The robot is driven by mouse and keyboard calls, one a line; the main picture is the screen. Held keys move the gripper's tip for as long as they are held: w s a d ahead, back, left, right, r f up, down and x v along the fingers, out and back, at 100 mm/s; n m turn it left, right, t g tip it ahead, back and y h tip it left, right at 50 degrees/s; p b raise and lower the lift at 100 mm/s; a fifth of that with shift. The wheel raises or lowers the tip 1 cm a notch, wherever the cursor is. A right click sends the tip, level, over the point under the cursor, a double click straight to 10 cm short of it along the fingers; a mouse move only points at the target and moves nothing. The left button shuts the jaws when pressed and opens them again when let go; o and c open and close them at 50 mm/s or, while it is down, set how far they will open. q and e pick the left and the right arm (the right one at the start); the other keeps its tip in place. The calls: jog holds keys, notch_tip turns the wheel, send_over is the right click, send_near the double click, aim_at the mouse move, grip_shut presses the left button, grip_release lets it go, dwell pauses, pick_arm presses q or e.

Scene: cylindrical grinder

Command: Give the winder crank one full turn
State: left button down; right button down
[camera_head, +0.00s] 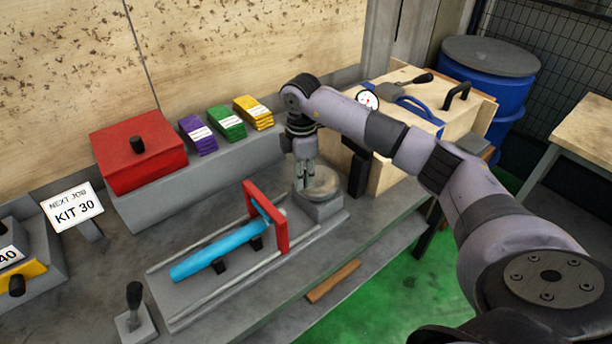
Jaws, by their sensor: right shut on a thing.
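The winder crank (322,182) looks like a round grey disc on a grey block, at the right end of the bench fixture. My right gripper (304,182) points down at the disc's left side. It is shut, apparently on the crank's handle, which the fingers hide. My right arm comes in from the right and reaches over the bench. My left gripper is not in view.
A wooden box (393,172) with a dial gauge (367,99) is close on the right. A red box (120,168) and coloured packs (228,124) line the back ledge.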

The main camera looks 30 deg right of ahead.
jog(key=shift+w+r+m, duration=0.1)
jog(key=shift+w+m, duration=0.35)
jog(key=shift+m, duration=0.45)
jog(key=m, duration=0.1)
jog(key=w+m+p, duration=0.1)
jog(key=m, duration=0.1)
jog(key=shift+w+d+m, duration=0.25)
jog(key=shift+d+m, duration=0.05)
jog(key=shift+m, duration=0.1)
jog(key=shift+w+d+r+m+p, duration=0.15)
jog(key=shift+w+m+p, duration=0.1)
jog(key=shift+m+p, duration=0.5)
jog(key=m+p, duration=0.2)
jog(key=p, duration=0.2)
jog(key=w+d+m+p, duration=0.1)
jog(key=m+p, duration=0.1)
jog(key=p, duration=0.2)
jog(key=m+p, duration=0.2)
jog(key=p, duration=0.2)
jog(key=shift+w+d, duration=0.25)
jog(key=shift+d, duration=0.1)
jog(key=shift+w+d+f+m+p, duration=0.1)
jog(key=shift+d+f+m+p, duration=0.15)
jog(key=shift+m+p, duration=0.65)
jog(key=shift+d+n, duration=0.1)
jog(key=shift+n, duration=0.15)
jog(key=c, duration=1.4)
grip_release()
